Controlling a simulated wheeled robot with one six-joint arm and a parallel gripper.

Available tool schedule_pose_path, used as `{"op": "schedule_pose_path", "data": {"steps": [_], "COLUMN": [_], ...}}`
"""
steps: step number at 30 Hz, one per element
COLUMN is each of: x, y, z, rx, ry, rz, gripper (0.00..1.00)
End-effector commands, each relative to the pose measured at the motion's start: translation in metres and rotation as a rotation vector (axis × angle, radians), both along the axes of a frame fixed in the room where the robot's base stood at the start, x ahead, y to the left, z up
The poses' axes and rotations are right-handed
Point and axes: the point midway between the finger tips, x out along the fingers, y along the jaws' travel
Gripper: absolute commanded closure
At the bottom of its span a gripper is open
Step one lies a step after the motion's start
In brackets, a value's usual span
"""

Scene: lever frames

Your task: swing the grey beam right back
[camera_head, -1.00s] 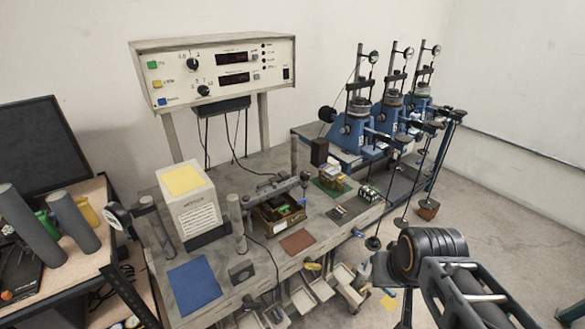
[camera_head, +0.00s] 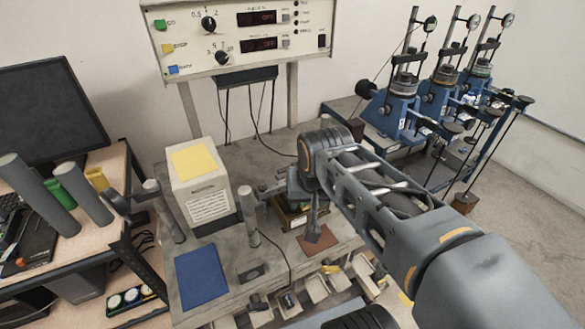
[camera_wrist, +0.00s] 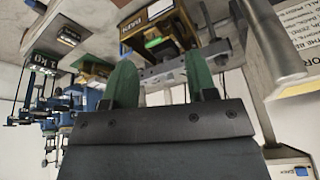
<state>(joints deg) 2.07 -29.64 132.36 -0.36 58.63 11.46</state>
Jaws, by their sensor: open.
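The grey beam (camera_wrist: 172,70) lies across the space between my fingertips in the wrist view. In the head view only its left part (camera_head: 270,190) shows, near the upright grey post (camera_head: 248,217). My arm hides the rest. My gripper (camera_wrist: 160,63) is open, with one green finger on each side of the view, close to the beam. I cannot tell whether the fingers touch it. The brown and black box (camera_wrist: 158,30) also shows beyond the fingers, and my arm covers much of it in the head view.
A white box with a yellow top (camera_head: 203,187) stands left of the post. A blue mat (camera_head: 201,277) lies in front of it. Blue lever frames (camera_head: 440,95) stand at the back right, and a control panel (camera_head: 236,40) rises behind the bench.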

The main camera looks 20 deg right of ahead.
Motion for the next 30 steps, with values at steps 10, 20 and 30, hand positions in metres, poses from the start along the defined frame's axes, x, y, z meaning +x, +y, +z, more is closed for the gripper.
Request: {"op": "schedule_pose_path", "data": {"steps": [10, 20, 30], "x": [0.094, 0.132, 0.134], "y": [-0.047, -0.078, -0.083], "z": [0.054, 0.068, 0.025], "rx": [0.162, 0.208, 0.211], "ry": [0.183, 0.267, 0.277], "rz": [-0.741, -1.161, -1.215], "gripper": [0.48, 0.48, 0.48]}}
